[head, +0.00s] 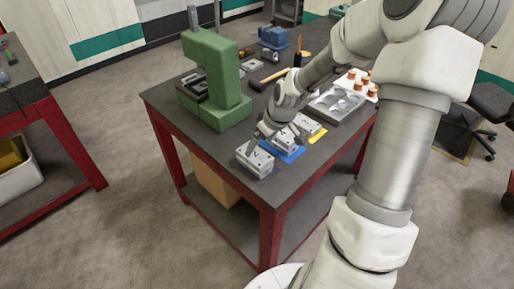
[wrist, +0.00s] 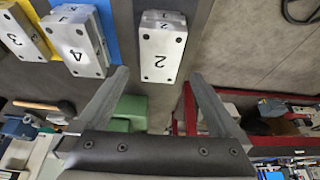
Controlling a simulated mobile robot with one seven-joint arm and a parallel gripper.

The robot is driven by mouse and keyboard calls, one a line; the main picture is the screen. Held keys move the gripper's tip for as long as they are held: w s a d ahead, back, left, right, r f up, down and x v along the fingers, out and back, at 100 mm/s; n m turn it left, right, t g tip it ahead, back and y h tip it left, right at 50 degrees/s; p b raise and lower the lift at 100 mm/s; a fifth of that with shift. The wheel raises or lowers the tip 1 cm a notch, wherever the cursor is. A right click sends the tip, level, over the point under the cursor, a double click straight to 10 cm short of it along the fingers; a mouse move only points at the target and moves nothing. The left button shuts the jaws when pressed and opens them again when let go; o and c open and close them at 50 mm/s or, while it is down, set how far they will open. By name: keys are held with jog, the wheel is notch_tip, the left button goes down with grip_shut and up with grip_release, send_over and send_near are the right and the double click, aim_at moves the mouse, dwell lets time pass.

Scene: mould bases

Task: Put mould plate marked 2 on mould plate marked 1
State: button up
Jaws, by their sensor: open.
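The mould plate marked 2 (wrist: 161,55) is a pale metal block on the bare dark tabletop; in the head view it sits near the table's front corner (head: 254,161). My gripper (wrist: 158,76) is open and empty, its fingers apart on either side of this plate in the wrist view. It is unclear how far above the plate they are. A block showing 4 (wrist: 76,44) lies on a blue mat, and a block showing 3 (wrist: 17,32) on a yellow mat. I cannot make out a plate marked 1; the smaller marks on the blue-mat block are hard to read.
A green press (head: 214,85) stands at the table's left. A grey tray (head: 334,103) and a white tray with orange-topped pieces (head: 350,86) are at the right. A mallet (head: 272,77) lies behind. Bare tabletop (head: 215,150) lies left of the plate marked 2.

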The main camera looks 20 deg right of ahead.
jog(key=a+p+v, duration=0.1)
jog(key=v, duration=0.5)
jog(key=shift+d, duration=0.5)
jog(key=shift+s+a+r, duration=0.1)
jog(key=shift+r, duration=0.05)
